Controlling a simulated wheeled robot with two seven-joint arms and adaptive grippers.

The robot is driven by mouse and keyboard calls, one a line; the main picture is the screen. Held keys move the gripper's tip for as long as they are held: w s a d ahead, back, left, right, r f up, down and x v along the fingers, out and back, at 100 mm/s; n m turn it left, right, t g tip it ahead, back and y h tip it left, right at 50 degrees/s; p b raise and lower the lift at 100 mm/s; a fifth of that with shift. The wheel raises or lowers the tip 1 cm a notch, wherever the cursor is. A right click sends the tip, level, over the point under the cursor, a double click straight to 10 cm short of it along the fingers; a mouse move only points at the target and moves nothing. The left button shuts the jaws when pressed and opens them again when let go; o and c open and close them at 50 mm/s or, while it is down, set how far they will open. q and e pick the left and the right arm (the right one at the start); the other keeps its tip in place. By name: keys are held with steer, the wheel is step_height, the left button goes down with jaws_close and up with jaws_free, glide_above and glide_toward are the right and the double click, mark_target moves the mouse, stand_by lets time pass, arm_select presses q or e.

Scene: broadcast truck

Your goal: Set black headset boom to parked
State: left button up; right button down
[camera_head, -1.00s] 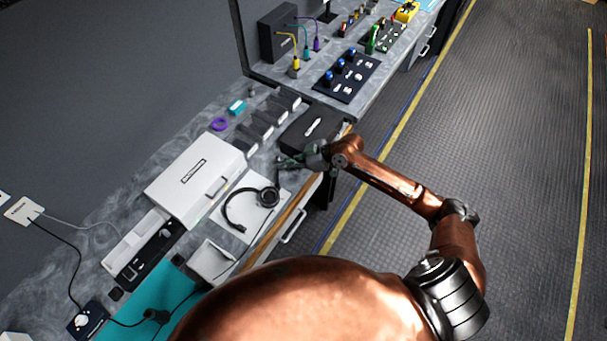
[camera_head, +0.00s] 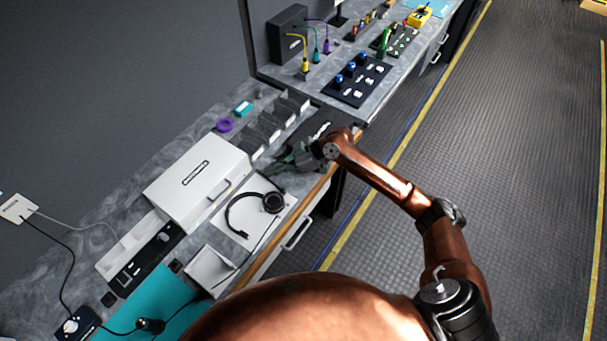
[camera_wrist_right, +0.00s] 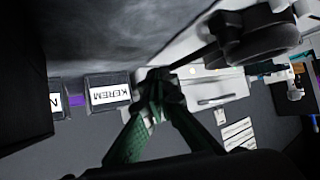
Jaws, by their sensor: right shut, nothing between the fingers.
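The black headset (camera_head: 272,203) lies on a white pad on the counter, its headband curving to the left. In the right wrist view its dark ear cup (camera_wrist_right: 262,42) is large at upper right, with a thin dark rod, which looks like the boom (camera_wrist_right: 196,57), reaching left towards my fingertips. My right gripper (camera_head: 281,164) is shut and empty, just beyond the headset in the head view. In the wrist view the green fingers of the right gripper (camera_wrist_right: 158,78) come together near the rod's end; I cannot tell whether they touch it. My left gripper is out of view.
A white case (camera_head: 180,190) stands left of the headset. Grey dividers (camera_head: 265,130) and a black box (camera_head: 318,126) are beyond the gripper. A white tray (camera_head: 208,272) sits nearer. A labelled block (camera_wrist_right: 107,94) shows in the wrist view. The wooden counter edge (camera_head: 275,240) borders open floor.

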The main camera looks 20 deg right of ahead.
steer(key=shift+s+a, duration=0.1)
steer(key=shift+a, duration=0.25)
stand_by(0.6)
steer(key=shift+s+d+p, duration=0.3)
steer(key=shift+s+p, duration=0.3)
steer(key=shift+s, duration=0.15)
steer(key=shift+d, duration=0.1)
